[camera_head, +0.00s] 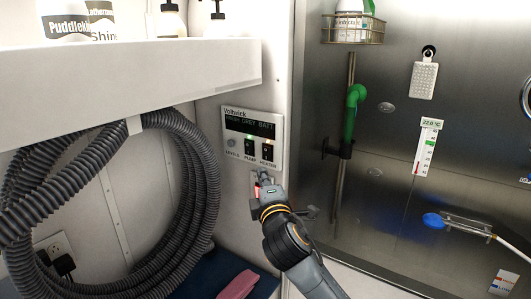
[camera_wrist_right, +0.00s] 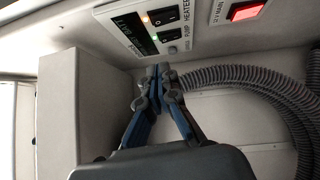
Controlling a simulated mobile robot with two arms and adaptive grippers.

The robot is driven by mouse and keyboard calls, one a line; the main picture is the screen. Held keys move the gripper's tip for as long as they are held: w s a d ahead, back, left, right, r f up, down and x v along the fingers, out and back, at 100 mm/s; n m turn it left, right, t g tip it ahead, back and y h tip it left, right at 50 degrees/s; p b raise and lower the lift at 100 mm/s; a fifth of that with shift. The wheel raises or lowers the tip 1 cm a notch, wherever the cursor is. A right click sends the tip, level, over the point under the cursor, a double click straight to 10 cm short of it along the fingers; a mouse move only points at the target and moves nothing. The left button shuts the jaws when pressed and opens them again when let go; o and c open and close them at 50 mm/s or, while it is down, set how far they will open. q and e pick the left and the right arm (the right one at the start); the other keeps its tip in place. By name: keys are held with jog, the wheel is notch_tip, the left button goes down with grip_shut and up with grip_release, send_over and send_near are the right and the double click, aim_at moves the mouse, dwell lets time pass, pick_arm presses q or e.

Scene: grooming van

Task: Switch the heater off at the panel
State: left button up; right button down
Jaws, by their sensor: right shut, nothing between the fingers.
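The white Voltwick panel (camera_head: 232,157) is on the wall at the centre of the head view. Its heater switch (camera_head: 267,152) is the right rocker, beside the pump switch (camera_head: 249,148). In the wrist view the heater switch (camera_wrist_right: 165,17) is black with a lit orange-red lamp beside it; a green lamp is lit by the pump switch (camera_wrist_right: 139,33). My right gripper (camera_head: 262,176) is just below the panel, shut and empty. Its fingertips (camera_wrist_right: 158,74) show apart from the switches in the wrist view. My left gripper is out of view.
A lit red 12V main switch (camera_wrist_right: 247,11) is near the panel, partly behind my gripper in the head view. A coiled grey hose (camera_head: 205,165) hangs left. A white shelf (camera_head: 130,75) juts out above it. A steel wall (camera_head: 390,150) is at right.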

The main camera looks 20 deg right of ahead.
jog(key=p, duration=0.3)
send_near(263, 147)
jog(key=w+a, duration=0.3)
jog(key=w+d, duration=0.1)
jog(key=w+d+p, duration=0.1)
jog(key=d, duration=0.1)
jog(key=shift+w+r, duration=0.15)
jog(key=shift+r, duration=0.15)
jog(key=shift+w+d, duration=0.2)
jog(key=shift+d, duration=0.2)
jog(key=shift+w, duration=0.1)
